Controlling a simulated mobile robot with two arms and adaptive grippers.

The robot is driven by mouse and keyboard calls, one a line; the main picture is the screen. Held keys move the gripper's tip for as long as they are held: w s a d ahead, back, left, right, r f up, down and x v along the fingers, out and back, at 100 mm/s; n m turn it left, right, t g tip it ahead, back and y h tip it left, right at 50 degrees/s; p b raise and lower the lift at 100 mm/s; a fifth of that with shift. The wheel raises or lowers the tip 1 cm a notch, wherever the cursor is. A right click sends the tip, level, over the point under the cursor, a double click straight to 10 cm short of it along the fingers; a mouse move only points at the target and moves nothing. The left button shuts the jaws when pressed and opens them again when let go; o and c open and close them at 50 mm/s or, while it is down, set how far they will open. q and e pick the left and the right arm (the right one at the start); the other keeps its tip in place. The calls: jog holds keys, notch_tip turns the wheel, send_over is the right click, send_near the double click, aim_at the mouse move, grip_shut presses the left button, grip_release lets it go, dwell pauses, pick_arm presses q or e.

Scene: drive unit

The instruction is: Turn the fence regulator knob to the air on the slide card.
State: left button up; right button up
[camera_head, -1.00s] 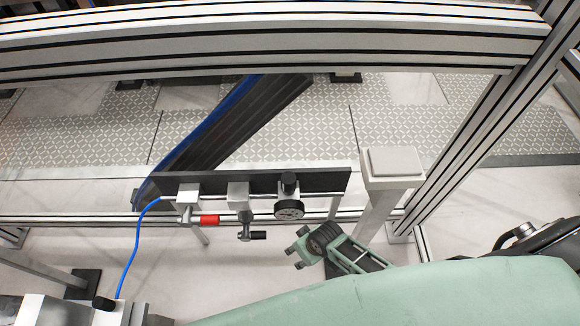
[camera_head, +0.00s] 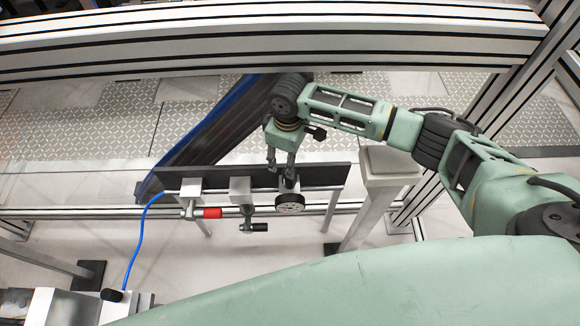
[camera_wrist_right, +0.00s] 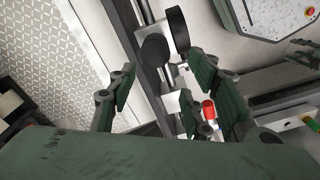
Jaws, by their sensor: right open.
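The fence regulator hangs on a dark rail (camera_head: 230,178) in the head view. Its black knob (camera_head: 290,183) is on top, partly hidden by my fingers, and its round gauge (camera_head: 290,202) faces front. In the right wrist view the knob (camera_wrist_right: 153,48) shows as a dark disc beside the gauge (camera_wrist_right: 178,33), seen edge-on. My right gripper (camera_head: 281,170) is open above the rail, pointing down close to the knob. In the wrist view its spread fingers (camera_wrist_right: 160,78) lie to either side below the knob; contact cannot be told. I cannot make out a slide card.
Left of the regulator on the rail are a valve with a red handle (camera_head: 211,213) and one with a black handle (camera_head: 257,227). A blue hose (camera_head: 136,240) hangs at the left end. A grey post (camera_head: 385,165) stands right. A large aluminium beam (camera_head: 260,40) crosses behind.

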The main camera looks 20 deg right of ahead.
aim_at(288, 182)
jog(key=shift+w+d+r, duration=0.25)
jog(key=shift+w+d, duration=0.05)
jog(key=shift+d, duration=0.2)
jog(key=shift+d+f, duration=0.1)
jog(key=shift+f, duration=0.05)
notch_tip(288, 182, down, 7)
jog(key=shift+f, duration=0.2)
jog(key=shift+w+r, duration=0.1)
jog(key=c, duration=1.1)
jog(key=shift+o, duration=0.2)
jog(key=shift+w+r+m+p, duration=0.1)
jog(key=shift+m+p, duration=0.2)
